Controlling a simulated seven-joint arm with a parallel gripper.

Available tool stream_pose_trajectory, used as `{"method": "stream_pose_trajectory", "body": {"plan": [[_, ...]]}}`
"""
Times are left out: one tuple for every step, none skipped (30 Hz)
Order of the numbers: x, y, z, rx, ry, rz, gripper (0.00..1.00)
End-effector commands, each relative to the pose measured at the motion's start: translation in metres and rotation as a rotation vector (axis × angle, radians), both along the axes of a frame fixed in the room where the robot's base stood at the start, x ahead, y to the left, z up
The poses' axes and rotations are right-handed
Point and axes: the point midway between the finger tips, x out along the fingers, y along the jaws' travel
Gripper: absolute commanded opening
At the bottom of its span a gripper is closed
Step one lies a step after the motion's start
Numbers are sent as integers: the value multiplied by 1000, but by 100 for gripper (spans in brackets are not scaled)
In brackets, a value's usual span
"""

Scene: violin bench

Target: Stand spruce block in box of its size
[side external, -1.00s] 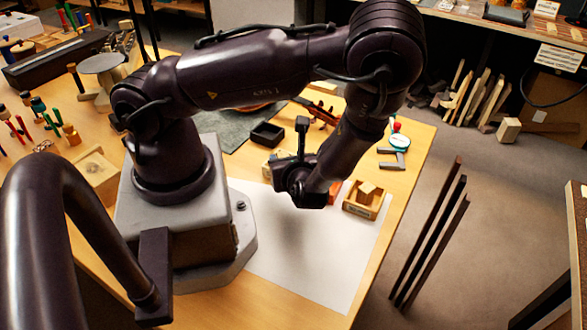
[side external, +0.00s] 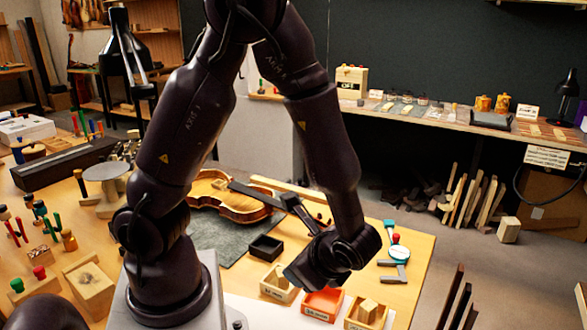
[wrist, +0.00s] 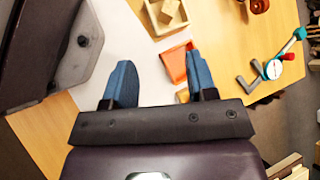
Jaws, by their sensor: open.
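A pale wooden block (side external: 368,306) sits in the right-hand wooden box (side external: 352,323), its top above the rim. I cannot tell whether it is the spruce block. In the wrist view this block (wrist: 170,8) shows in the box (wrist: 152,24) at the top. An orange box (side external: 321,305) stands in the middle, and another wooden box (side external: 276,291) with pale contents stands left of it. My gripper (wrist: 160,72) is open with nothing seen between its blue fingers. It hangs above the boxes; its right finger partly hides the area beside the orange box (wrist: 172,64).
A black tray (side external: 266,248) stands behind the boxes. A violin body (side external: 235,202) lies on a grey mat beyond. A dial caliper (side external: 397,254) lies right of the boxes near the table edge. White paper (wrist: 140,55) leaves clear room below my gripper.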

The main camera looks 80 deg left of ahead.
Motion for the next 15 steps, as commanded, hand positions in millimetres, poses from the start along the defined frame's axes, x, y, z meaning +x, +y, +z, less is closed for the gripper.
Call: {"method": "stream_pose_trajectory", "body": {"plan": [[3,-1,18,-67,-81,78,52],[3,-2,26,-103,-122,120,52],[3,-3,38,-151,-175,175,52],[3,-4,47,-188,-216,217,52],[3,-5,56,-224,-258,257,52],[2,-6,67,-274,-315,308,52],[2,-7,76,-311,-358,344,52],[1,-7,85,-348,-401,380,52],[0,-8,97,-398,-460,426,52],[-1,-9,106,-435,-503,457,52],[-3,-9,116,-473,-548,489,52],[-5,-10,127,-522,-606,528,52],[-7,-10,136,-557,-649,555,52],[-9,-11,144,-591,-690,578,52],[-11,-12,154,-634,-742,606,52]]}}
